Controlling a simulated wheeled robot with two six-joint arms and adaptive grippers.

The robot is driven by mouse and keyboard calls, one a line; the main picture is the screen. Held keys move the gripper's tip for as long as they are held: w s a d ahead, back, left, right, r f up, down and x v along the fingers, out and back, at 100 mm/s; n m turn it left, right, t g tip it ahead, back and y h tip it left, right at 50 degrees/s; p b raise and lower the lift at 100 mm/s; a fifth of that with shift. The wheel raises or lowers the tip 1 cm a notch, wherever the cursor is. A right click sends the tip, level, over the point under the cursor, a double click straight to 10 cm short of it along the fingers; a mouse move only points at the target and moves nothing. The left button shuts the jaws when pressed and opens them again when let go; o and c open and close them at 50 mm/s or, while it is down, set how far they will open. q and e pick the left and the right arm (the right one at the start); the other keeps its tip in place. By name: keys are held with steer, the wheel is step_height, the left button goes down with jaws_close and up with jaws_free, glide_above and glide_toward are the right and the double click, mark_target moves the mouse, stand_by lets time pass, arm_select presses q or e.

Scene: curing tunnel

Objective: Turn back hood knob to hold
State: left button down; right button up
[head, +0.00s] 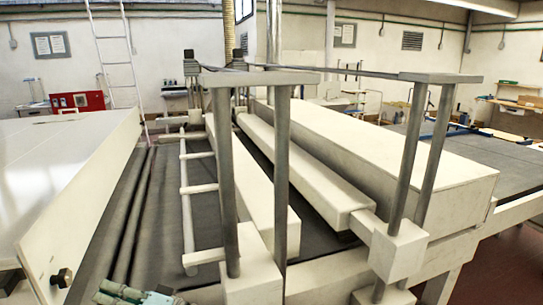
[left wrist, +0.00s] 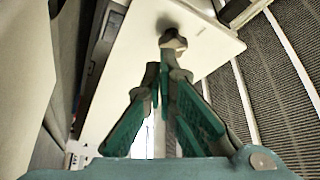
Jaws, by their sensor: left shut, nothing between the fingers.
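A black knob (head: 62,277) sticks out of the end panel of the white hood (head: 75,180) at the lower left of the head view. My left gripper (head: 132,294), grey and teal, shows only in part at the bottom edge, to the right of the knob. In the left wrist view my left gripper (left wrist: 165,75) has its fingers drawn together, shut and empty. A small grey-brown rounded piece shows at the tips, against a white panel (left wrist: 140,45). I cannot tell whether it is a knob or the fingertips. The knob's marks are not readable. My right gripper is not in view.
Dark rollers (head: 128,225) and a dark belt (head: 165,255) run beside the hood. Grey upright posts (head: 282,190) and long white housings (head: 370,150) stand to the right. A white rail (head: 188,215) with crossbars lies between. A red box (head: 77,101) is at the back left.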

mark_target(61, 279)
arm_select(q)
steer(key=a+p, duration=0.1)
steer(key=a, duration=0.1)
steer(key=s+a, duration=0.1)
steer(key=s+a+p, duration=0.1)
steer(key=a, duration=0.1)
steer(key=shift+a+r+p, duration=0.25)
steer(key=shift+a+p, duration=0.05)
steer(key=shift+p, duration=0.05)
steer(key=shift+s+f, duration=0.1)
steer(key=shift+f, duration=0.05)
steer(key=shift+r, duration=0.25)
steer(key=shift+p, duration=0.5)
steer(key=shift+s+r+p, duration=0.3)
steer(key=shift+r+p, duration=0.1)
steer(key=shift+p, duration=1.2)
steer(key=shift+s+d+r+p, duration=0.2)
steer(key=shift+r+p, duration=0.45)
steer(key=shift+p, duration=1.15)
